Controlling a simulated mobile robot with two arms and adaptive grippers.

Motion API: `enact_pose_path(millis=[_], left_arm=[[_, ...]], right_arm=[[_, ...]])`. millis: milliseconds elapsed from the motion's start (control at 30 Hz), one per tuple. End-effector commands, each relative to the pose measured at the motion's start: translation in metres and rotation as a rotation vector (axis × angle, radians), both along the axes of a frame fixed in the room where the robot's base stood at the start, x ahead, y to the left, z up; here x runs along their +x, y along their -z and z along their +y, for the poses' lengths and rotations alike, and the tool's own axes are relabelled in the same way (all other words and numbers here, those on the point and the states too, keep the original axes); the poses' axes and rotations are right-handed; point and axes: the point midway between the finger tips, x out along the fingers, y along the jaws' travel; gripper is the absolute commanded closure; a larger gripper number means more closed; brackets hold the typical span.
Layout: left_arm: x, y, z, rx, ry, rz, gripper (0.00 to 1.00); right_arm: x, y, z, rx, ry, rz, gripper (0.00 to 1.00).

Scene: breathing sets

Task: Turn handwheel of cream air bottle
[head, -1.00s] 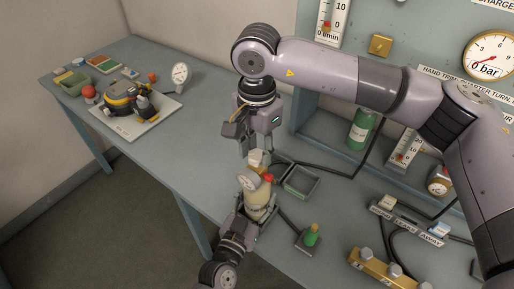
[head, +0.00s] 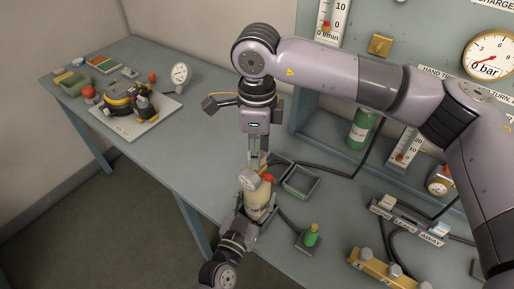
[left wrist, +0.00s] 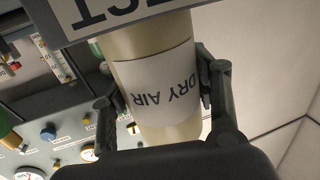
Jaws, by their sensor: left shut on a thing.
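The cream air bottle (head: 258,200) stands upright with a small dial gauge (head: 248,180) and a red part (head: 267,178) near its top. In the left wrist view the bottle (left wrist: 125,50) carries a white label reading DRY AIR. My left gripper (left wrist: 158,92) is shut on the bottle's body, a finger on each side; it also shows in the head view (head: 258,212). My right gripper (head: 256,158) points down at the bottle's top, where the yellowish handwheel is mostly hidden by the fingers. Its finger opening cannot be made out.
A dark hose (head: 330,172) runs behind. A white board (head: 135,118) with a breathing set lies at the far left. The panel bench fills the right side.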

Motion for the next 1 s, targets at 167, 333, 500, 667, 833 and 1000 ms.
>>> enact_pose_path(millis=[167, 333, 500, 667, 833, 1000], left_arm=[[-0.0005, 0.0001, -0.001, 0.002, 0.002, -0.001, 1.0], [-0.0006, 0.0001, -0.0011, 0.002, 0.002, -0.001, 1.0], [-0.0006, 0.0001, -0.0012, 0.002, 0.002, -0.001, 1.0], [-0.0007, 0.0, -0.0011, 0.002, 0.002, -0.001, 1.0], [-0.0007, 0.0, -0.0012, 0.002, 0.002, -0.001, 1.0], [-0.0008, 0.0, -0.0013, 0.002, 0.003, -0.001, 1.0]], right_arm=[[0.0006, -0.0001, 0.0002, 0.001, 0.17, -0.001, 0.94], [0.0006, -0.0002, 0.0002, 0.001, 0.331, -0.001, 0.94], [0.0007, -0.0002, 0.0002, 0.002, 0.493, -0.001, 0.94], [0.0008, -0.0002, 0.0002, 0.001, 0.645, -0.002, 0.94], [0.0009, -0.0002, 0.0001, 0.001, 0.806, -0.002, 0.94], [0.001, -0.0001, 0.0001, 0.002, 0.959, -0.001, 0.94]])
